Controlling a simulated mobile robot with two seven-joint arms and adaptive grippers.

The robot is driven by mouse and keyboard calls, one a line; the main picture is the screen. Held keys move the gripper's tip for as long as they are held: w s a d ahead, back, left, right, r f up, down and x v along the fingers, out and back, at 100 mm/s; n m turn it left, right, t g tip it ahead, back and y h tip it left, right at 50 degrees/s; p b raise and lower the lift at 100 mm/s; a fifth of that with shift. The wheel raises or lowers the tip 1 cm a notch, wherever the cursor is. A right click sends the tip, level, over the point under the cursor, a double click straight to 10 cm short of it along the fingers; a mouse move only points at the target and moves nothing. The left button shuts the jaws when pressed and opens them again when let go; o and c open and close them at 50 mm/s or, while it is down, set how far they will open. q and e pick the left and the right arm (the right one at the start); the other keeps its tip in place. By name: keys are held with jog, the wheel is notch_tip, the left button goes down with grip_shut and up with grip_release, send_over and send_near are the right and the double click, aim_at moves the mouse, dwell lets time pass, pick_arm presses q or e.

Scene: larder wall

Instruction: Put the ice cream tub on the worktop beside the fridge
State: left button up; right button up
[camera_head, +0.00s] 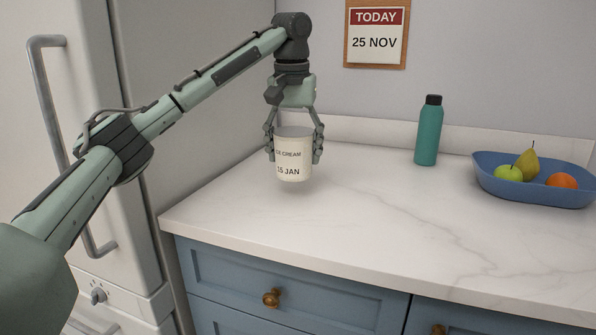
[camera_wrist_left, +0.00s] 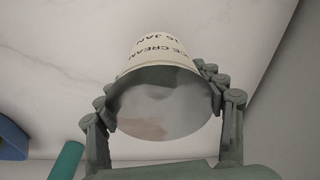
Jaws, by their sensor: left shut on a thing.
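The ice cream tub (camera_head: 293,160) is a cream-coloured cup with a grey top, marked "ICE CREAM" and "15 JAN". My left gripper (camera_head: 294,143) points down and is shut on the tub from both sides. The tub is upright, over the left part of the white marbled worktop (camera_head: 370,225); a soft shadow shows near its base, and I cannot tell for sure whether it touches. In the left wrist view the tub (camera_wrist_left: 160,52) sits between the fingers (camera_wrist_left: 165,112). The white fridge (camera_head: 110,140) stands at the left. My right gripper is not in view.
A teal bottle (camera_head: 427,135) stands at the back of the worktop. A blue bowl (camera_head: 530,190) with a green apple, a pear and an orange is at the right. A calendar (camera_head: 376,38) on the wall reads "TODAY 25 NOV". The worktop's middle and front are clear.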

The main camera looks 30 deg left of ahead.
aim_at(296, 132)
pick_arm(q)
jog(key=shift+w+d+f, duration=0.1)
jog(key=shift+d+f, duration=0.05)
jog(key=shift+d, duration=0.1)
jog(key=shift+d+f, duration=0.1)
jog(key=shift+f, duration=1.9)
jog(key=shift+f, duration=0.15)
jog(key=o, duration=1.5)
jog(key=shift+c, duration=0.2)
jog(key=r, duration=0.4)
jog(key=s+r, duration=0.1)
jog(key=r, duration=0.7)
jog(key=shift+s+d+r, duration=0.1)
jog(key=shift+s+d, duration=0.05)
jog(key=shift+d, duration=0.1)
